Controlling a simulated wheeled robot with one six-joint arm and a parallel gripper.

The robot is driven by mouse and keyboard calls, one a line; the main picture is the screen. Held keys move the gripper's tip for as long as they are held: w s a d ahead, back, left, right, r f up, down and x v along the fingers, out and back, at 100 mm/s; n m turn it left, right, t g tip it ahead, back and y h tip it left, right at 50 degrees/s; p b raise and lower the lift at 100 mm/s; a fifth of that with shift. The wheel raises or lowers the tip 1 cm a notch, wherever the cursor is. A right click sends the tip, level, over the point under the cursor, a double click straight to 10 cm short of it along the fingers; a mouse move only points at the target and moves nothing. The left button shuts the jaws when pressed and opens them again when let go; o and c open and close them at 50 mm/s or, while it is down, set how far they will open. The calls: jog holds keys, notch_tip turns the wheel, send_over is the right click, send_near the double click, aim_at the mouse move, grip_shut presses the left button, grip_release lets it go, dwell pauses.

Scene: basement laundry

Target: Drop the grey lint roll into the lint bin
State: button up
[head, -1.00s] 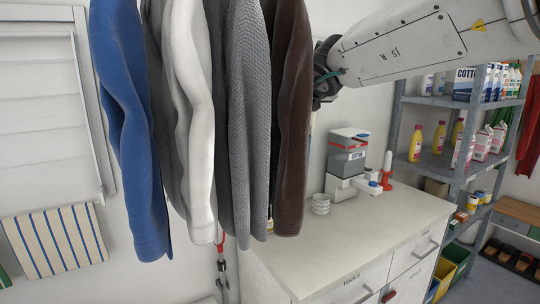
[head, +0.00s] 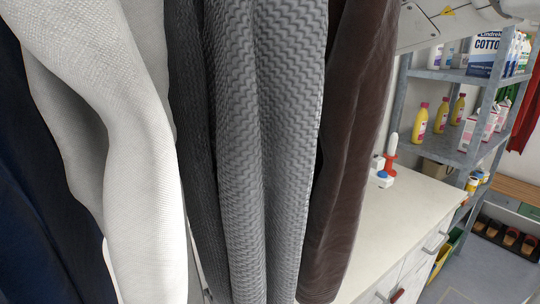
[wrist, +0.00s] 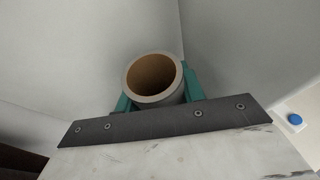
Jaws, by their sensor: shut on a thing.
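In the wrist view the grey lint roll (wrist: 154,77) is a hollow tube with a brown inner core, its open end facing the camera. My gripper (wrist: 158,92) has teal fingers on either side of the roll and is shut on it. In the head view the gripper and the roll are hidden behind the hanging clothes. I cannot make out the lint bin in either current view.
Hanging clothes, including a white garment (head: 135,130), a grey knit (head: 285,120) and a brown garment (head: 350,150), block much of the head view close up. A counter (head: 405,210) and a shelf rack (head: 440,155) stand behind to the right.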

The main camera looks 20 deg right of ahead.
jog(key=shift+f, duration=1.2)
jog(key=o, duration=1)
jog(key=shift+s, duration=0.1)
jog(key=shift+v, duration=3.85)
